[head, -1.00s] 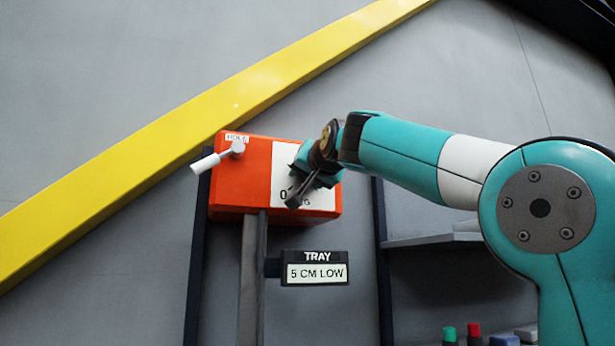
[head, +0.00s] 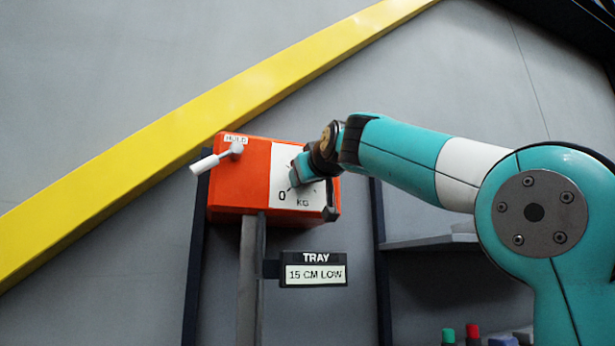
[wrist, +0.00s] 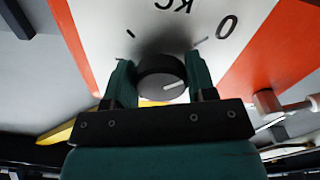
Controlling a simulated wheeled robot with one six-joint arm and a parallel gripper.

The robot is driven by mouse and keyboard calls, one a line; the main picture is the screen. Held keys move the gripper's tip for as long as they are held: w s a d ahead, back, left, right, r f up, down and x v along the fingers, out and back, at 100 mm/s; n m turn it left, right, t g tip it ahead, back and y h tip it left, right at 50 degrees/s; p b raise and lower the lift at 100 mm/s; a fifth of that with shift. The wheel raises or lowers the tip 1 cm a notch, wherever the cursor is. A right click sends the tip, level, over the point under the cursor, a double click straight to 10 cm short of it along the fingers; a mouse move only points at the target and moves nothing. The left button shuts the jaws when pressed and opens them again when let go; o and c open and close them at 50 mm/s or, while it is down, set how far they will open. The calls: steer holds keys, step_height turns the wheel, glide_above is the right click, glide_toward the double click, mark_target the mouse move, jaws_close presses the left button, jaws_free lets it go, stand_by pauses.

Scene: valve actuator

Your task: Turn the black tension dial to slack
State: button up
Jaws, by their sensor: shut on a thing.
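The black tension dial (wrist: 158,78) is a round knob with a white pointer line, on a white panel (wrist: 95,30) marked 0 and KG. In the wrist view the panel's writing is upside down and the pointer line runs toward the right. My gripper (wrist: 161,80) is shut on the dial, with one teal finger on either side of it. In the head view my gripper (head: 305,170) is against the panel of the orange box (head: 240,190) and hides the dial. The TRAY display (head: 314,274) below reads 15 CM LOW.
A white lever (head: 208,162) under a HOLD label sticks out at the left of the box. A grey post (head: 249,270) carries the box. A yellow beam (head: 150,145) slants behind. A shelf (head: 430,242) and small coloured items are at lower right.

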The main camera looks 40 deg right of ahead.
steer(key=shift+f, duration=0.1)
stand_by(0.5)
steer(key=o, duration=0.9)
steer(key=shift+o, duration=0.2)
steer(key=b+v, duration=0.5)
steer(key=v, duration=1.2)
steer(key=shift+s, duration=0.2)
steer(key=shift+a, duration=0.1)
